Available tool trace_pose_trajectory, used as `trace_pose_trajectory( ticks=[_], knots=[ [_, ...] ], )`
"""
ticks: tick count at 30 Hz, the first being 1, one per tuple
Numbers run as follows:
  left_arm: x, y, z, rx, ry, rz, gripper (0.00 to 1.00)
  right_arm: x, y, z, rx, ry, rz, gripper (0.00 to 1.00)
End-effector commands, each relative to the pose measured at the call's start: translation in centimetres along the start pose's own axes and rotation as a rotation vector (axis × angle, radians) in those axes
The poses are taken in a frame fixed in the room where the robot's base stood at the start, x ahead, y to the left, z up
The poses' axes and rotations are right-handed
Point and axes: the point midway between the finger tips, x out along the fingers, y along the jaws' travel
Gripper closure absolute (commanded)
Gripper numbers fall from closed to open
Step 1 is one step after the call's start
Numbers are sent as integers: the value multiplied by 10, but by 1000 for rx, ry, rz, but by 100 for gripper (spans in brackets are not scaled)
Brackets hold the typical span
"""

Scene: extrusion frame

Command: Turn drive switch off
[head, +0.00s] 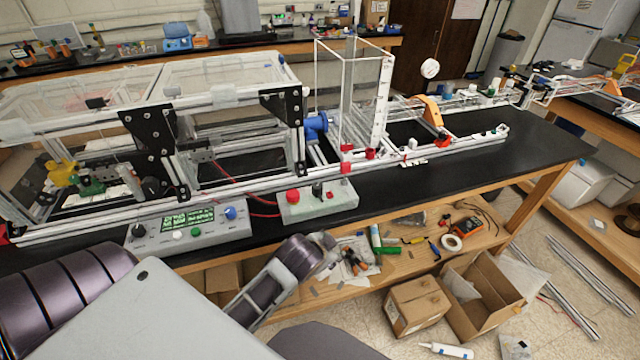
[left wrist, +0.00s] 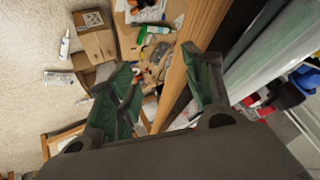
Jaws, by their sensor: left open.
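A small grey control box (head: 345,203) stands at the front edge of the black bench top. It bears a red mushroom button (head: 292,196) and an upright dark switch (head: 317,188). Its labels are too small to read, so I cannot tell whether this is the drive switch or how it is set. My left arm comes in from the lower left of the head view, in front of the bench; its fingertips cannot be made out there. In the left wrist view my left gripper (left wrist: 158,65) is open, with nothing between its green-padded fingers. My right gripper is not in view.
A wider control panel (head: 158,238) with small screens and knobs stands left of the box. The extrusion frame (head: 230,178) runs along the bench behind both. A wooden lower shelf (head: 400,275) holds loose tools and tape. Cardboard boxes (head: 415,305) stand on the floor.

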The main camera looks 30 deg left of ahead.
Motion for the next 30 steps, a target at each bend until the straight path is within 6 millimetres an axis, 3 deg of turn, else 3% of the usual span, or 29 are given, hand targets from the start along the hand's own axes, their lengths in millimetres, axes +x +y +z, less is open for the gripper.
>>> trace_pose_trajectory(
  ticks=[8, 14, 23, 30],
  knots=[
    [1, -16, -36, 88, 111, -71, 49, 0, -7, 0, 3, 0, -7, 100],
    [-1, -32, -75, 191, 230, -152, 49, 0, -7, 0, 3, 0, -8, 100],
    [-24, -58, -166, 453, 502, -361, 49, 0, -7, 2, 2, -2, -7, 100],
    [-59, -64, -236, 697, 720, -553, 49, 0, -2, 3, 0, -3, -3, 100]
  ],
)
